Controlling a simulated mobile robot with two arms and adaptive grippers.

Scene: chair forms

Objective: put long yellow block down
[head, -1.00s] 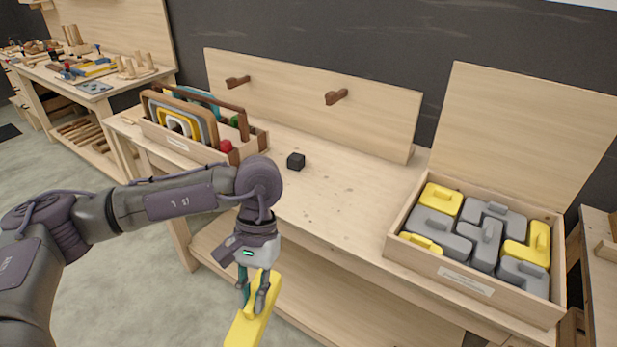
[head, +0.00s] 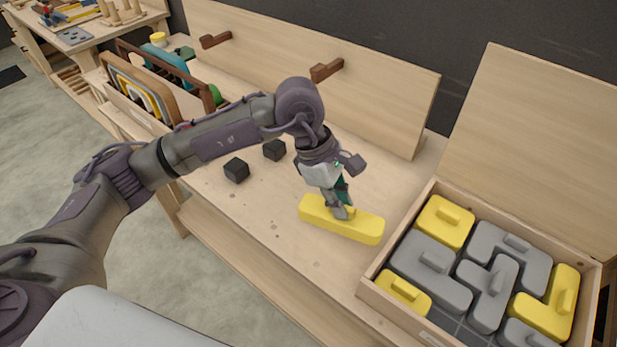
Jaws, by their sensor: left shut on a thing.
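The long yellow block (head: 361,224) is in the middle of the head view, lying level over the workbench top (head: 290,240), left of the box of forms. It seems to be at or very near the bench surface; I cannot tell whether it touches. My left gripper (head: 341,210) points down and is shut on the block's middle, hiding a little of it. My right gripper is not in view.
A wooden box (head: 372,290) of yellow and grey forms stands just right of the block. A wooden rack (head: 133,108) holds frames at the back left. The bench's front edge is near.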

